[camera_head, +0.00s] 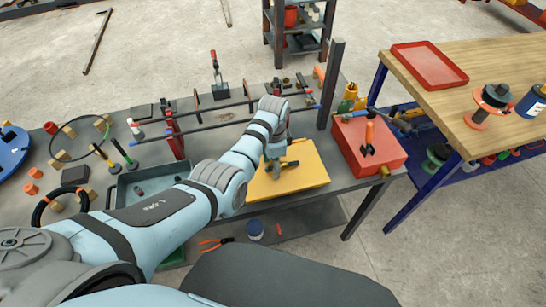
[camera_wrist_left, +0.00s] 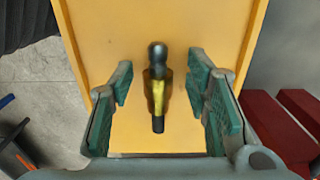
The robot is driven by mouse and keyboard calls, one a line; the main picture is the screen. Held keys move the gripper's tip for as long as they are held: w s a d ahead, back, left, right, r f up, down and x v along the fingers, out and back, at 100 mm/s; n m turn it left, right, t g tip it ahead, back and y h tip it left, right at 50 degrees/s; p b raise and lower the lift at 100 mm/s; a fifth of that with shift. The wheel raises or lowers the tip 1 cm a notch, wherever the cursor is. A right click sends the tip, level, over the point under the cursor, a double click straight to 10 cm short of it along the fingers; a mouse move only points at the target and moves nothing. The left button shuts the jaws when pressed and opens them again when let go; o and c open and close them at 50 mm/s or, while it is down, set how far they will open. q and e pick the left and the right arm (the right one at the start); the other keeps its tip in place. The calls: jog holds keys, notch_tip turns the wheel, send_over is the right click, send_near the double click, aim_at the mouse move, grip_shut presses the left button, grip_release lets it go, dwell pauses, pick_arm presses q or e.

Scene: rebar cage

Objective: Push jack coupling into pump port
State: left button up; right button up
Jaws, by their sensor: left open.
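The jack coupling (camera_wrist_left: 157,85), a dark fitting with a rounded head and a yellow stripe, lies on the yellow board (camera_wrist_left: 100,30). In the head view the board (camera_head: 312,178) is on the workbench, and a dark piece (camera_head: 289,165) on it is partly hidden by my gripper. My left gripper (camera_head: 276,168) is over the board. In the left wrist view its open green-padded fingers (camera_wrist_left: 160,92) stand on either side of the coupling, apart from it. A red box (camera_head: 385,150), possibly the pump, stands right of the board, with a small brass fitting (camera_head: 385,171) at its front corner. My right gripper is not in view.
A dark upright post (camera_head: 331,85) stands behind the board. Long bars (camera_head: 215,122) and clamps are behind my left arm. A grey tray (camera_head: 125,192) is on the left. A wooden table (camera_head: 460,85) with a red tray (camera_head: 430,64) stands at the right.

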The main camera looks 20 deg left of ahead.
pick_arm(q)
jog(key=shift+f+b, duration=0.35)
jog(key=shift+b, duration=0.1)
notch_tip(320, 180, up, 15)
jog(key=p, duration=0.2)
jog(key=shift+p, duration=0.4)
